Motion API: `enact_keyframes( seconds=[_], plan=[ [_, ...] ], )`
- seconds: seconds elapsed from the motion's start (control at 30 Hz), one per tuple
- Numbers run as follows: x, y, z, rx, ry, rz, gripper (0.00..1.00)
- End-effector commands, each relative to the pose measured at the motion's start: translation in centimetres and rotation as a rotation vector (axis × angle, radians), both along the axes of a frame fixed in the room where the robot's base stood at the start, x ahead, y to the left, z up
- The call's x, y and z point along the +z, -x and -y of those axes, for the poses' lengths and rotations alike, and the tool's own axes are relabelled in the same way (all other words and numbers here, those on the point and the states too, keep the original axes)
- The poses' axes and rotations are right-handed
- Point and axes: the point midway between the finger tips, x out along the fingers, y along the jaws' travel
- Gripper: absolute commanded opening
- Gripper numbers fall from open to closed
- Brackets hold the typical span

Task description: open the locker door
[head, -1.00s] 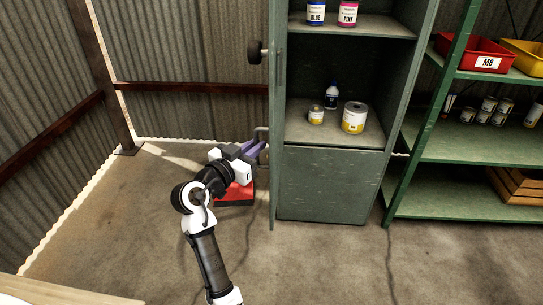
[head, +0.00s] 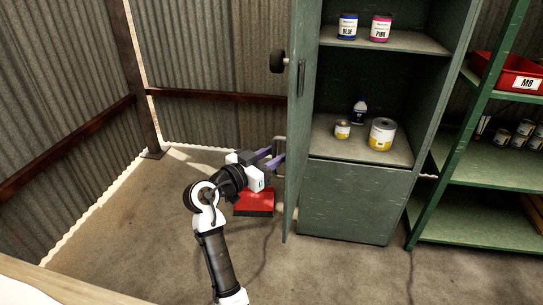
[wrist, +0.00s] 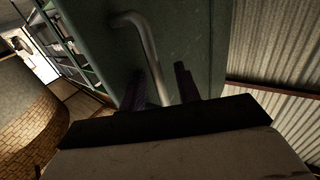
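The grey-green locker (head: 345,200) stands at centre right with its door (head: 301,120) swung wide open toward me, seen nearly edge-on. The bent metal door handle (head: 279,141) is on the door's left-hand face. It also shows in the wrist view as a curved bar (wrist: 148,50) on the green door panel (wrist: 195,35). My gripper (head: 271,158) is left of the door, at the handle's lower part. Its purple fingers (wrist: 158,90) are apart, with the bar running down between them. I cannot tell whether they touch it.
Paint cans (head: 382,134) and a bottle (head: 360,110) stand on the locker shelves. A red box (head: 255,203) sits on the floor below my gripper. A green rack (head: 480,165) with bins stands right. Bare floor (head: 130,215) lies left, before the corrugated walls.

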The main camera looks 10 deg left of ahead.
Motion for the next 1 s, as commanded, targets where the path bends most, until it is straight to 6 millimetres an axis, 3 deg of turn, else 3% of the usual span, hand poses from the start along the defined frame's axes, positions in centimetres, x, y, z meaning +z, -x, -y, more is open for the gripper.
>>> enact_keyframes(
  seconds=[0.33, 0.8, 1.0],
  plan=[
    [0.0, 1.1, -1.1, 0.004, 0.001, 0.003, 0.33],
    [0.0, 8.8, -7.3, 0.004, -0.001, 0.002, 0.33],
    [0.1, 10.4, -8.5, 0.001, 0.000, 0.002, 0.33]
  ],
)
